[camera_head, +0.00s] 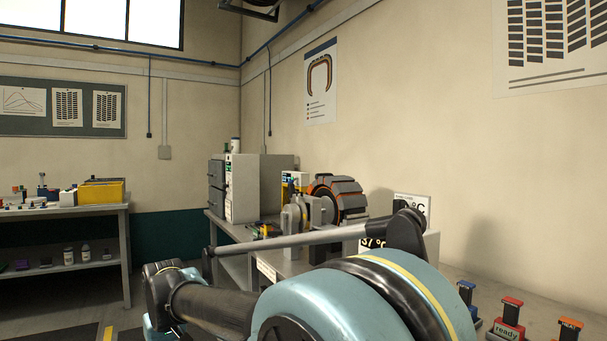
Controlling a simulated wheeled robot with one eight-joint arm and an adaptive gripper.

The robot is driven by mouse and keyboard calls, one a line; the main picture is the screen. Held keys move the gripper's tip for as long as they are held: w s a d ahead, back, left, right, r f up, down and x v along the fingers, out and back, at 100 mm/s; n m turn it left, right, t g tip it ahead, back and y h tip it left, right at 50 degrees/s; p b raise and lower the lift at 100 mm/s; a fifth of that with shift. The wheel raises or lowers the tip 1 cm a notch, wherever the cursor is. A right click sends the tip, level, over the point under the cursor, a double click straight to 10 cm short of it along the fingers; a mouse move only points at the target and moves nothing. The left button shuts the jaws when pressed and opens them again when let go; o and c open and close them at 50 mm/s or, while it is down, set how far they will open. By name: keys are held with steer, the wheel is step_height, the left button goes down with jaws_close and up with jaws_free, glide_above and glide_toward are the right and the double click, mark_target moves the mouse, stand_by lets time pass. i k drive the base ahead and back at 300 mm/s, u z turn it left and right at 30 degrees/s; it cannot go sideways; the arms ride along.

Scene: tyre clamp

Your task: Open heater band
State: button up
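A drum-like part with dark grey segments and orange edges (348,197) stands on the bench along the right wall. It may be the heater band, but I cannot tell for sure, nor whether it is open or closed. A metal fixture with a round disc (295,217) stands just left of it. My own blue and black arm fills the lower middle and hides part of the bench. The fingers of my gripper do not show.
White signs with °C lettering (412,207) stand right of the drum. Blue, red "ready" (508,318) and orange (569,330) labelled items stand at lower right. A grey cabinet (241,188) stands behind. A side table (70,211) with a yellow bin (101,192) is at left.

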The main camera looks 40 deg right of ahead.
mark_target(350, 200)
steer(key=z, duration=0.4)
steer(key=i, duration=1.35)
steer(key=z, duration=0.65)
